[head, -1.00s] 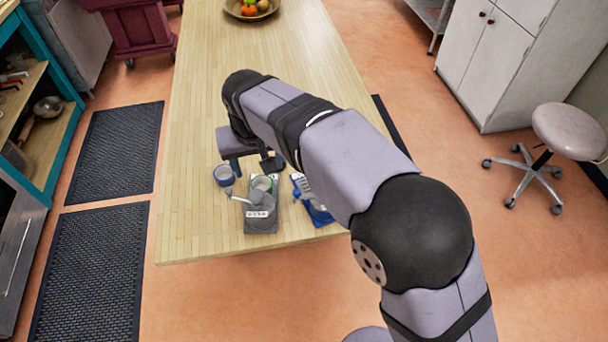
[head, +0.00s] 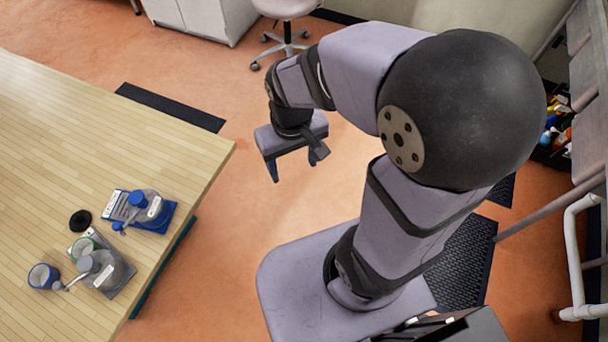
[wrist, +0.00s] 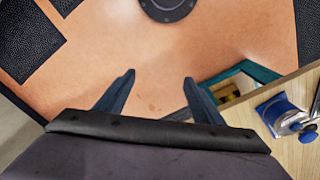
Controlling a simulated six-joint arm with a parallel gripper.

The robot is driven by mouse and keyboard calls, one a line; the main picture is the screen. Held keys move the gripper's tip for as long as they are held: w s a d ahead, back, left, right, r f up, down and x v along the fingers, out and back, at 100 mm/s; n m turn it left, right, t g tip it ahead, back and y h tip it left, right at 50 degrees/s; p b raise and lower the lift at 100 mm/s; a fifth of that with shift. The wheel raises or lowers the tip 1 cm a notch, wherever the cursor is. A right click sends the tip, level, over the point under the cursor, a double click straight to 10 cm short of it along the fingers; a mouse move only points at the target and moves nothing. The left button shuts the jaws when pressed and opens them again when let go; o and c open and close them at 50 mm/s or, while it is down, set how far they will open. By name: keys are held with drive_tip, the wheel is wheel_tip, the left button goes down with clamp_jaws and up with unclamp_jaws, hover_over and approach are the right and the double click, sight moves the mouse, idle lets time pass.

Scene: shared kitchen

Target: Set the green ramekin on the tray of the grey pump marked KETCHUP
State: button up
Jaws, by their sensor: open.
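The green ramekin (head: 82,248) is in the head view, at the front of the grey pump (head: 116,268). It appears to sit on that pump's tray, partly hidden by the spout. The pump's white label (head: 103,276) is too small to read. My gripper (head: 295,166) is open and empty. It hangs over the floor, beyond the table's right edge and well apart from the ramekin. Its two spread fingers (wrist: 159,79) show in the wrist view with only floor between them.
A blue ramekin (head: 43,276) stands left of the grey pump. A blue pump (head: 152,212) stands behind it near the table edge and shows in the wrist view (wrist: 283,116). A black disc (head: 80,220) lies between. The far tabletop (head: 70,130) is clear.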

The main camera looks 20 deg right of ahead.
drive_tip(key=shift+m, duration=0.5)
drive_tip(key=s+d, duration=0.1)
drive_tip(key=s, duration=0.1)
drive_tip(key=s+d+f, duration=0.1)
drive_tip(key=s+d, duration=0.1)
drive_tip(key=shift+d+f, duration=0.1)
drive_tip(key=shift+f, duration=0.1)
